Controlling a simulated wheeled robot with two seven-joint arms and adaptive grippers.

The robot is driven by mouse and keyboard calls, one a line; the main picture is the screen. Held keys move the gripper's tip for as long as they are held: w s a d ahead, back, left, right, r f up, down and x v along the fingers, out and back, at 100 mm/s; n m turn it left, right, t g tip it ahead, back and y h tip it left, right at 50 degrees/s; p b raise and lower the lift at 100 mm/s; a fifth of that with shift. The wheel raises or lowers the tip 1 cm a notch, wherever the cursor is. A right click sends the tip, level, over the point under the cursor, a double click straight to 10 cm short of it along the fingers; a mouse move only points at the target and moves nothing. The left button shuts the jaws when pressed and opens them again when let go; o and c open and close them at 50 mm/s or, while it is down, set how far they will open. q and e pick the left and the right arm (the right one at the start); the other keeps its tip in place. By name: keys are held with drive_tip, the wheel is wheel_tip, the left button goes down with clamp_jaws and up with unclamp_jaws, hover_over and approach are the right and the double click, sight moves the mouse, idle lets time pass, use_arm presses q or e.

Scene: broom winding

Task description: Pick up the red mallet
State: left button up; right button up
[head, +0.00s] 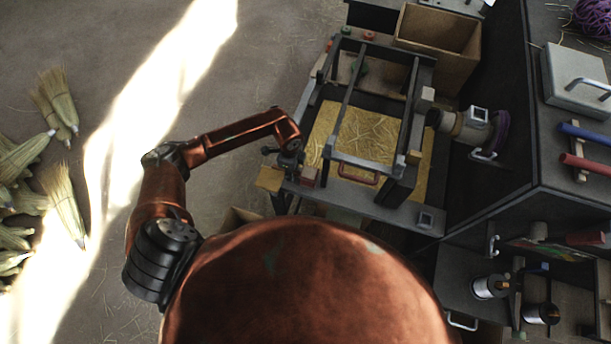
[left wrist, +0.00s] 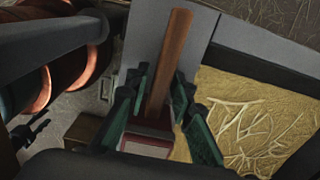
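The red mallet has a brown wooden handle (left wrist: 168,60) and a dark red head with a pale edge (left wrist: 146,146). In the left wrist view it lies between the green-padded fingers of my left gripper (left wrist: 160,88), one finger on each side of it. The fingers are spread, with narrow gaps beside the handle. In the head view a small red block, seemingly the mallet head (head: 308,175), sits at the left front of the grey frame, just right of my left gripper (head: 291,160). The handle is not clear there. My right gripper is not in view.
The grey frame (head: 385,212) surrounds a straw-covered yellow bed (head: 325,125) with a red handle (head: 357,175) at its front. A tan block (head: 270,179) is left of my gripper. A cardboard box (head: 438,35) stands behind. Brooms (head: 62,200) lie on the floor at left.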

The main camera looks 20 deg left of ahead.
use_arm(q)
clamp_jaws()
drive_tip(key=shift+r, duration=0.15)
wheel_tip(320, 180, up, 18)
drive_tip(key=p, duration=0.1)
drive_tip(key=s+d, duration=0.1)
drive_tip(key=s, duration=1.7)
drive_tip(key=shift+c, duration=1.5)
unclamp_jaws()
clamp_jaws()
